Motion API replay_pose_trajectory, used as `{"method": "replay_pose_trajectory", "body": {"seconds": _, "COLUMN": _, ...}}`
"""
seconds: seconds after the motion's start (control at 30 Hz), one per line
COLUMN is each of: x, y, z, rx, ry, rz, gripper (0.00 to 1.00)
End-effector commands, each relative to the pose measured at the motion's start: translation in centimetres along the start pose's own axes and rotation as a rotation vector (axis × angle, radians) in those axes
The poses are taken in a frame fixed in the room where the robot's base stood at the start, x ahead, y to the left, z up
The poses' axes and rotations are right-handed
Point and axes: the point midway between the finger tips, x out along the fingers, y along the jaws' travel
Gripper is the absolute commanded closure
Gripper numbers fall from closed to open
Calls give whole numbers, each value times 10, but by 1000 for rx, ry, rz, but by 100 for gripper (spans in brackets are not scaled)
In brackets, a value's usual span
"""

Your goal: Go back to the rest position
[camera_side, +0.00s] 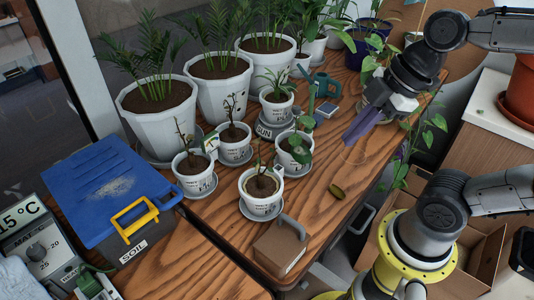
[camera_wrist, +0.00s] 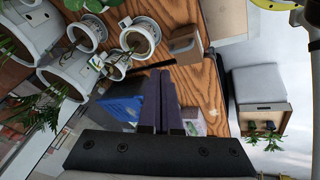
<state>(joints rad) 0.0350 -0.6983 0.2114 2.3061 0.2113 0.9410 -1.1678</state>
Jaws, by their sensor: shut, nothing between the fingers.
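My gripper (camera_side: 357,132) is in the air above the right part of the wooden table (camera_side: 335,205) in the side view. Its two purple fingers are together with nothing between them. In the wrist view the gripper (camera_wrist: 163,75) points over the table toward the blue soil box (camera_wrist: 121,108). The fingers hide part of the table and the soil box there. No pot touches the gripper in the side view.
Several potted plants, such as one in a small white pot (camera_side: 260,190), stand left of my gripper. A blue soil box (camera_side: 105,190) and a brown block with a handle (camera_side: 282,245) are nearer the front.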

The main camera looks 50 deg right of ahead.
Motion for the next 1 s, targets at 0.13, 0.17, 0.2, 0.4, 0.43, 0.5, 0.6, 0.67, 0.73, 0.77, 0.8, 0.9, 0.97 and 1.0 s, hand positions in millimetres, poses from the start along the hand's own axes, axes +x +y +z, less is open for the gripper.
{"method": "replay_pose_trajectory", "body": {"seconds": 0.13, "x": -13, "y": -6, "z": 12, "rx": 255, "ry": -3, "rz": 85, "gripper": 100}}
{"method": "replay_pose_trajectory", "body": {"seconds": 0.17, "x": -15, "y": -7, "z": 15, "rx": 310, "ry": -3, "rz": 101, "gripper": 100}}
{"method": "replay_pose_trajectory", "body": {"seconds": 0.2, "x": -17, "y": -8, "z": 19, "rx": 388, "ry": -2, "rz": 119, "gripper": 100}}
{"method": "replay_pose_trajectory", "body": {"seconds": 0.4, "x": -15, "y": -9, "z": 37, "rx": 752, "ry": -9, "rz": 177, "gripper": 100}}
{"method": "replay_pose_trajectory", "body": {"seconds": 0.43, "x": -14, "y": -10, "z": 38, "rx": 795, "ry": -10, "rz": 180, "gripper": 100}}
{"method": "replay_pose_trajectory", "body": {"seconds": 0.5, "x": -14, "y": -8, "z": 40, "rx": 880, "ry": -7, "rz": 189, "gripper": 100}}
{"method": "replay_pose_trajectory", "body": {"seconds": 0.6, "x": -14, "y": -8, "z": 40, "rx": 962, "ry": 2, "rz": 192, "gripper": 100}}
{"method": "replay_pose_trajectory", "body": {"seconds": 0.67, "x": -14, "y": -8, "z": 39, "rx": 988, "ry": 5, "rz": 192, "gripper": 100}}
{"method": "replay_pose_trajectory", "body": {"seconds": 0.73, "x": -14, "y": -8, "z": 39, "rx": 1001, "ry": 6, "rz": 192, "gripper": 100}}
{"method": "replay_pose_trajectory", "body": {"seconds": 0.77, "x": -14, "y": -8, "z": 39, "rx": 1003, "ry": 7, "rz": 192, "gripper": 100}}
{"method": "replay_pose_trajectory", "body": {"seconds": 0.8, "x": -14, "y": -8, "z": 39, "rx": 1003, "ry": 7, "rz": 191, "gripper": 100}}
{"method": "replay_pose_trajectory", "body": {"seconds": 0.9, "x": -14, "y": -8, "z": 39, "rx": 1002, "ry": 7, "rz": 191, "gripper": 100}}
{"method": "replay_pose_trajectory", "body": {"seconds": 0.97, "x": -14, "y": -8, "z": 39, "rx": 1001, "ry": 7, "rz": 191, "gripper": 100}}
{"method": "replay_pose_trajectory", "body": {"seconds": 1.0, "x": -14, "y": -8, "z": 39, "rx": 1001, "ry": 7, "rz": 191, "gripper": 100}}
